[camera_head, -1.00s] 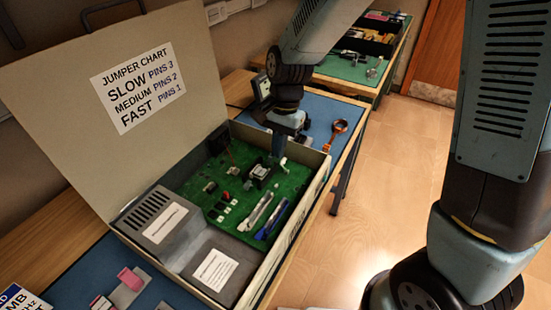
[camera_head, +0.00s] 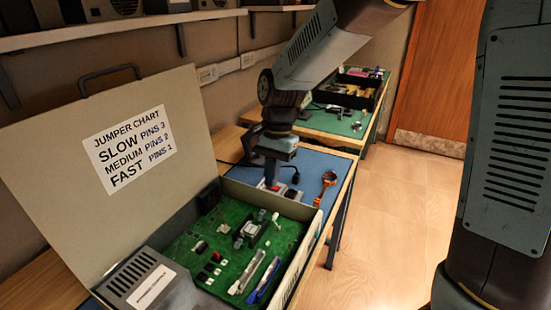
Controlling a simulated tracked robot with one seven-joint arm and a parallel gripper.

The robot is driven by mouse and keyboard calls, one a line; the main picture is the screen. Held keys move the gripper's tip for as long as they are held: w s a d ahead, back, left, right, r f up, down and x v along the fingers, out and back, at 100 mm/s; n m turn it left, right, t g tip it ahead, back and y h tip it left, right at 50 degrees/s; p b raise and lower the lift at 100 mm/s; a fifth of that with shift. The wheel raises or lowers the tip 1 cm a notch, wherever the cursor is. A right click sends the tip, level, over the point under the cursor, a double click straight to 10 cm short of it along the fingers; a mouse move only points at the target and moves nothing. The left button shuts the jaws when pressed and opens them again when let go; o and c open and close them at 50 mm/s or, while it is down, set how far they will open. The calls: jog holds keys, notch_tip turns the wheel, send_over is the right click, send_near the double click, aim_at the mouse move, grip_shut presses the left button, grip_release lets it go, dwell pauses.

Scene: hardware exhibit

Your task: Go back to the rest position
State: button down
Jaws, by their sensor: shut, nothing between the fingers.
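My gripper (camera_head: 271,175) points down at the end of my arm, beyond the far part of the open case (camera_head: 215,195). Its fingers look shut and empty, small and dark against the blue mat. In the picture it is above the green circuit board (camera_head: 225,262) and apart from it. The board lies in the case and carries a dark socket block (camera_head: 250,232), small black, red and white parts, and a silver and a blue stick-like piece (camera_head: 264,282). The lid (camera_head: 60,190) stands open with a jumper chart (camera_head: 130,148).
An orange ring-shaped tool (camera_head: 328,186) and a grey-and-red item (camera_head: 285,190) lie on the blue mat (camera_head: 312,165). A farther table holds a black bin (camera_head: 352,92). A wall shelf (camera_head: 130,30) runs above the lid. Wooden floor at right is clear.

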jog(key=s+d+r+n+t, duration=0.1)
jog(key=d+r+t, duration=0.1)
jog(key=d+r, duration=0.45)
jog(key=s+d+r+n+t, duration=0.15)
jog(key=d+r, duration=0.25)
jog(key=d, duration=0.5)
jog(key=s+d+r+n+t+h, duration=0.1)
jog(key=s+d+r+t, duration=0.3)
jog(key=s+d, duration=0.5)
jog(key=shift+s+d+r+n, duration=0.35)
jog(key=shift+d+r+n, duration=0.1)
jog(key=shift+d, duration=1.55)
